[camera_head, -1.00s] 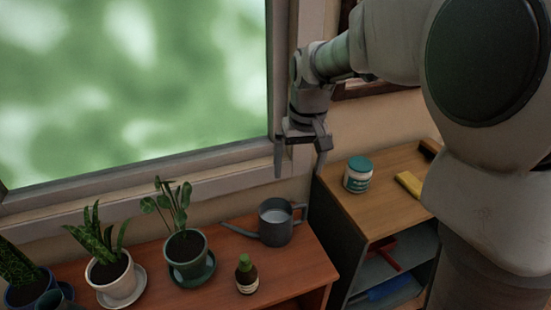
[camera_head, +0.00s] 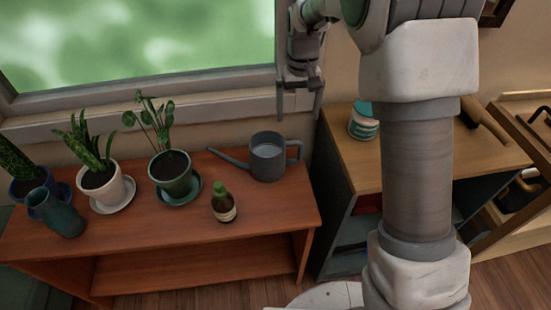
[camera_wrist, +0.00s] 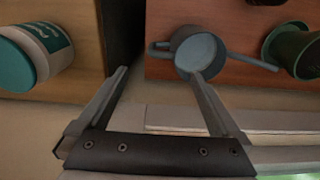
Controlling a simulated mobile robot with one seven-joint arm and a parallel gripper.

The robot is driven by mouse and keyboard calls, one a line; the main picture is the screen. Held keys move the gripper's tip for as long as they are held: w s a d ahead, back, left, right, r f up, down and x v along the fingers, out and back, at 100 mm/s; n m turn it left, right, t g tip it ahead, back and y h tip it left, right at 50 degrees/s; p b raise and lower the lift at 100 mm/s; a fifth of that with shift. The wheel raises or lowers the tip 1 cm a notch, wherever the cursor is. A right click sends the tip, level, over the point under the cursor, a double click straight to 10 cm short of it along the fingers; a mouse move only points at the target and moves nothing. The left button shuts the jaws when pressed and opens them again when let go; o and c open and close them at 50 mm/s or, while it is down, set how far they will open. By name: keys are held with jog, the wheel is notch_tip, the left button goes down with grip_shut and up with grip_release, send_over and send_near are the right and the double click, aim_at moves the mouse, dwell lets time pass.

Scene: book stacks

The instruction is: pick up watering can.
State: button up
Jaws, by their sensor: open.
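The grey watering can (camera_head: 268,160) stands upright on the right part of the reddish wooden shelf (camera_head: 130,225), its spout to the left and its handle to the right. It also shows at the top of the wrist view (camera_wrist: 186,44), with its round opening toward the camera. My gripper (camera_head: 299,116) is open and empty, pointing down above and behind the can, near the window frame. In the wrist view its two fingers (camera_wrist: 158,74) are spread apart, and the right fingertip overlaps the can's lower rim in the picture. I cannot tell the distance between them.
A brown bottle with a green cap (camera_head: 223,204) stands in front of the can. Potted plants (camera_head: 172,172) and a dark jug (camera_head: 56,214) are to the left. A white and teal jar (camera_head: 364,124) stands on the lighter cabinet (camera_head: 350,165) to the right.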

jog(key=f+b, duration=0.1)
jog(key=f, duration=0.5)
jog(key=f+b, duration=0.2)
jog(key=f, duration=0.4)
jog(key=f+b, duration=0.2)
jog(key=f, duration=0.4)
jog(key=shift+w+f, duration=0.15)
jog(key=shift+w, duration=0.15)
grip_shut()
